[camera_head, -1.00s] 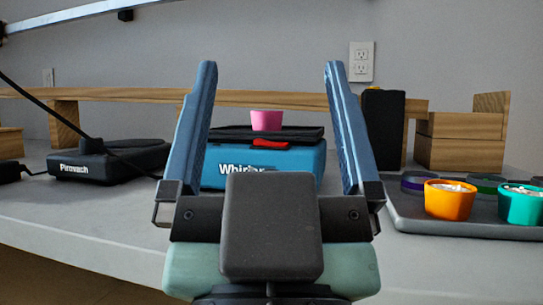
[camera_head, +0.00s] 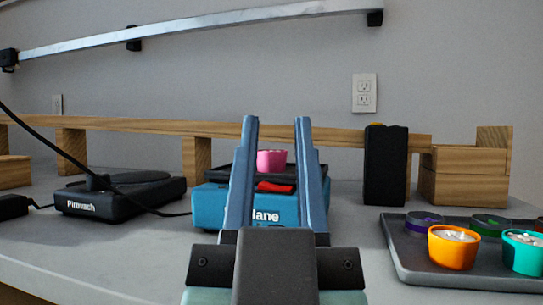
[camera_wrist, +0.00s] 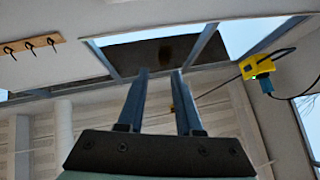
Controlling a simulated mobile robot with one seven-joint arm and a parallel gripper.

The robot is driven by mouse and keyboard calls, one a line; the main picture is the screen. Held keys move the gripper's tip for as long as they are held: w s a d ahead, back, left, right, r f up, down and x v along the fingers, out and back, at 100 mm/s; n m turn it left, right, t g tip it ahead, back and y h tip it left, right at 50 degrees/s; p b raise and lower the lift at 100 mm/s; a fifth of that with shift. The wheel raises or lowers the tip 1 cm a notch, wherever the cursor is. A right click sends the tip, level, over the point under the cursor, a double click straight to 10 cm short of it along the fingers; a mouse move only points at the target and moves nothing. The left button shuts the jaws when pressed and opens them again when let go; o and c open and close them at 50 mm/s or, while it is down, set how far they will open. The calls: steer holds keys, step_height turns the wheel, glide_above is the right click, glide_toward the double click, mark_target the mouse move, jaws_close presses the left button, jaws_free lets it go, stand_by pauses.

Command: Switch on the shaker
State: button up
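The shaker (camera_head: 210,208) is a blue box with white lettering ending in "lane", partly hidden behind my fingers. It stands on the grey bench with a dark platform on top. A pink cup (camera_head: 271,162) sits on that platform. A red switch (camera_head: 275,187) is on the shaker's front, seen between my fingers; I cannot tell its position. My gripper (camera_head: 276,122) points upward in front of the shaker. Its two blue fingers are partly closed, with a clear gap and nothing between them. They also show in the wrist view (camera_wrist: 160,74), where the shaker is out of view.
A black Pirovach device (camera_head: 120,198) with a cable stands left of the shaker. At right, a grey tray (camera_head: 415,268) holds an orange cup (camera_head: 453,247), a teal cup (camera_head: 522,252) and round dishes. A black upright block (camera_head: 385,165) and wooden blocks (camera_head: 463,187) stand behind the tray.

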steer(key=shift+m+g, duration=0.5)
steer(key=shift+g, duration=0.3)
steer(key=p+x, duration=0.2)
steer(key=p, duration=0.1)
steer(key=p+x, duration=0.2)
steer(key=p, duration=0.1)
steer(key=shift+a+r, duration=0.25)
jaws_close()
steer(key=w+a+m+g+h+p, duration=0.2)
steer(key=w+g+p, duration=0.4)
steer(key=p, duration=1.8)
steer(key=s+g+p, duration=0.2)
steer(key=p, duration=0.7)
steer(key=s+a+g+h+p, duration=0.1)
steer(key=s+g+p, duration=0.1)
steer(key=p, duration=0.7)
steer(key=shift+s+a+f+m, duration=0.15)
steer(key=shift+s+m, duration=0.15)
